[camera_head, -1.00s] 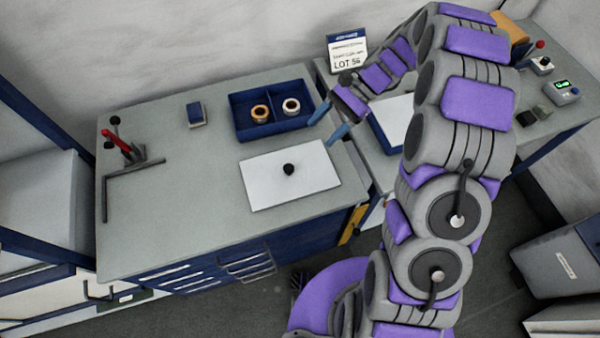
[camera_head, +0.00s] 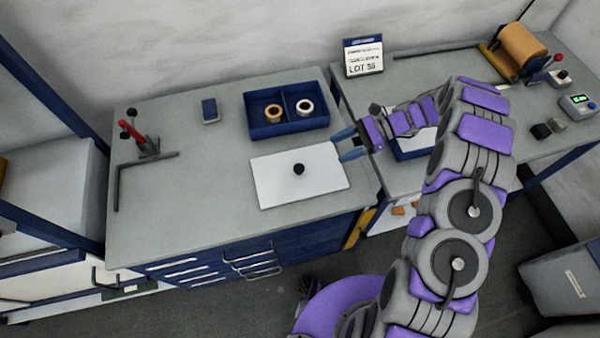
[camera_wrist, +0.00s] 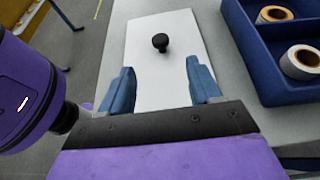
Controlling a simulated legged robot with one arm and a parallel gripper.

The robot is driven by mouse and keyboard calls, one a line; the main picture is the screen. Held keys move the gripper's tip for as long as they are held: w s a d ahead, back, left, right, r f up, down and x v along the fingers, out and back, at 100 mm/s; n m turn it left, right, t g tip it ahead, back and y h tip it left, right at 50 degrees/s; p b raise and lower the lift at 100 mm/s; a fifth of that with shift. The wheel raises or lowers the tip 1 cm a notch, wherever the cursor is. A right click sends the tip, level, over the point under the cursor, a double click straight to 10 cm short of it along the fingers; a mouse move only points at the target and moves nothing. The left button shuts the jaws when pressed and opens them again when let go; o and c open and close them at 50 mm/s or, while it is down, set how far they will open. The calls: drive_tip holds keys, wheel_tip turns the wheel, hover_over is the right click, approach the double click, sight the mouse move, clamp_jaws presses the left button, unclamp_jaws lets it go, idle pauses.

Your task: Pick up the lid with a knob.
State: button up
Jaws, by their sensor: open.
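The lid is a flat white rectangular plate (camera_head: 275,185) with a round black knob (camera_head: 299,169) at its middle. It lies on the grey bench top, in front of the blue tray. My gripper (camera_head: 347,144) is at the right edge of the lid, above the bench, with its blue fingers pointing left. In the wrist view the lid (camera_wrist: 180,38) lies ahead, and its knob (camera_wrist: 160,42) stands beyond the fingertips, roughly between their lines. The fingers of my gripper (camera_wrist: 160,80) are wide apart with nothing between them but the view of the lid.
A blue divided tray (camera_head: 252,129) behind the lid holds a copper roll (camera_head: 273,113) and a white roll (camera_head: 304,107). A LOT sign (camera_head: 363,57) stands behind. The left bench is mostly clear.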

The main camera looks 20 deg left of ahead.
drive_tip(key=b, duration=0.1)
approach(302, 166)
drive_tip(key=x, duration=0.3)
drive_tip(key=shift+s+a+r, duration=0.15)
drive_tip(key=shift+a+r, duration=0.05)
drive_tip(key=x, duration=0.2)
drive_tip(key=b+x, duration=0.1)
drive_tip(key=x, duration=0.1)
drive_tip(key=shift+f, duration=0.4)
drive_tip(key=shift+s+a+f, duration=0.15)
drive_tip(key=shift+s+a, duration=0.1)
drive_tip(key=shift+a, duration=0.3)
drive_tip(key=shift+c, duration=0.4)
clamp_jaws()
